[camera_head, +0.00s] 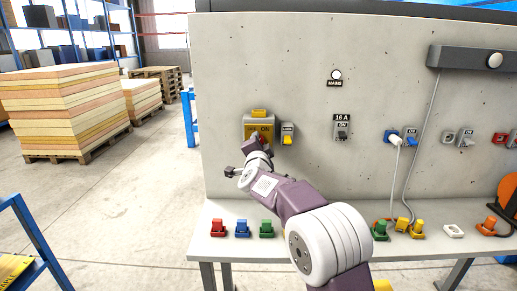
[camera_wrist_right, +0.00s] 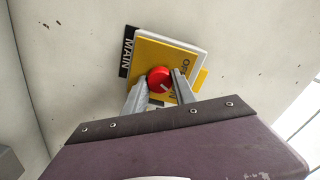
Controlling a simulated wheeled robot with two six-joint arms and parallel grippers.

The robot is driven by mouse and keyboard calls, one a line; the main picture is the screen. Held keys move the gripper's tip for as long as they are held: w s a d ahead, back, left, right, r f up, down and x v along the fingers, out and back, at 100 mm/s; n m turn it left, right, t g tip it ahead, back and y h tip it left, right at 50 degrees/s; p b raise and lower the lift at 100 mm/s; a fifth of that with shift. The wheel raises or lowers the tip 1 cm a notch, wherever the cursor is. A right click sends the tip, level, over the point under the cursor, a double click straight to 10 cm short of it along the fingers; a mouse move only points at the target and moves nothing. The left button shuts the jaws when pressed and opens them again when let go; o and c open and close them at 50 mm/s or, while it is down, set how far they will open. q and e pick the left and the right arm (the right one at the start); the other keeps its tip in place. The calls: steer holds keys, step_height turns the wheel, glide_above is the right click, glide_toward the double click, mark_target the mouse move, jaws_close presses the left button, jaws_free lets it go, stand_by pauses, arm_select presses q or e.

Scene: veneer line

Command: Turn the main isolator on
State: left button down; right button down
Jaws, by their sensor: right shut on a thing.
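The main isolator (camera_head: 258,122) is a yellow plate on the grey wall panel, at the left in the head view. In the right wrist view its yellow plate (camera_wrist_right: 165,58) sits on a white backing beside a black label reading MAIN. Its round red knob (camera_wrist_right: 159,79) lies between the fingers of my right gripper (camera_wrist_right: 160,88), which is shut on it. In the head view my right gripper (camera_head: 257,145) reaches up to the isolator and hides most of the knob. I cannot read the knob's setting clearly. My left gripper is not in view.
A small yellow switch (camera_head: 287,136) is just right of the isolator. A MAINS lamp (camera_head: 336,75) and a 16 A switch (camera_head: 342,130) are further right. Red, blue and green plugs (camera_head: 242,229) stand on the bench ledge (camera_head: 225,250) below. Board stacks (camera_head: 65,105) stand at the left.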

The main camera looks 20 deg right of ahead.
steer(key=shift+m+b, duration=0.75)
steer(key=shift+m, duration=1.15)
steer(key=c, duration=1)
jaws_free()
steer(key=b+v, duration=0.1)
steer(key=v, duration=0.8)
steer(key=shift+s, duration=0.1)
